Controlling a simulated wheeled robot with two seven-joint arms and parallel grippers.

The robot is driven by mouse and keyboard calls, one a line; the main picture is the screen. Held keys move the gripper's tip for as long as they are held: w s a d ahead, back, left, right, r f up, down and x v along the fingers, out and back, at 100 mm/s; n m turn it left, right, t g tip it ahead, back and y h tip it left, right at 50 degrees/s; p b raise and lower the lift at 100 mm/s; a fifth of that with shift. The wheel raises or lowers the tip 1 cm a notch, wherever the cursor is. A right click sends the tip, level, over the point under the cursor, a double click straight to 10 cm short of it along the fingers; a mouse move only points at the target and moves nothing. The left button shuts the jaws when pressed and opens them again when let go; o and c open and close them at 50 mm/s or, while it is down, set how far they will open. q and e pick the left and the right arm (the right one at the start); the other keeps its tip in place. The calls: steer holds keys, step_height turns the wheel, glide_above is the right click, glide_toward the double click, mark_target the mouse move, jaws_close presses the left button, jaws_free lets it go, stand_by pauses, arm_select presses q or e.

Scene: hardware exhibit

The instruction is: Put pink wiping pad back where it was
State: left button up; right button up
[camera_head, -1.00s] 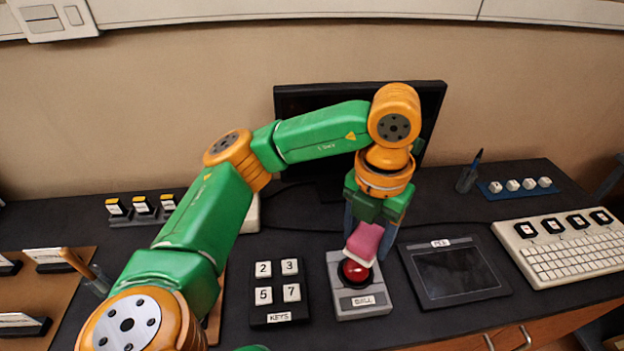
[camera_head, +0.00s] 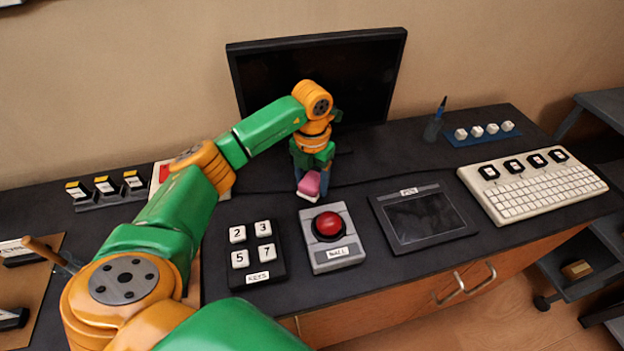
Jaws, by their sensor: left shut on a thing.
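The pink wiping pad (camera_head: 309,184) has a pale underside. It is held low, just behind the grey button box (camera_head: 336,254) with the red dome button (camera_head: 328,225). I cannot tell whether the pad touches the desk. My left gripper (camera_head: 311,175) points down and is shut on the pad, in front of the black monitor (camera_head: 318,75). My right gripper is not in view.
A keypad (camera_head: 257,277) stands left of the button box, and a black tablet (camera_head: 424,216) lies to its right. A white keyboard (camera_head: 530,187), a pen holder (camera_head: 433,129) and a blue strip with white cubes (camera_head: 483,137) are further right. Bare desk lies behind the tablet.

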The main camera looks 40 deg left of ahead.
mark_target(313, 179)
arm_select(q)
steer(key=shift+f, duration=0.2)
steer(key=o, duration=1.3)
steer(key=shift+r, duration=0.1)
steer(key=shift+r, duration=0.3)
step_height(313, 179, up, 6)
steer(key=shift+w+f, duration=0.1)
steer(key=shift+f, duration=0.05)
step_height(313, 179, up, 6)
steer(key=shift+p, duration=0.55)
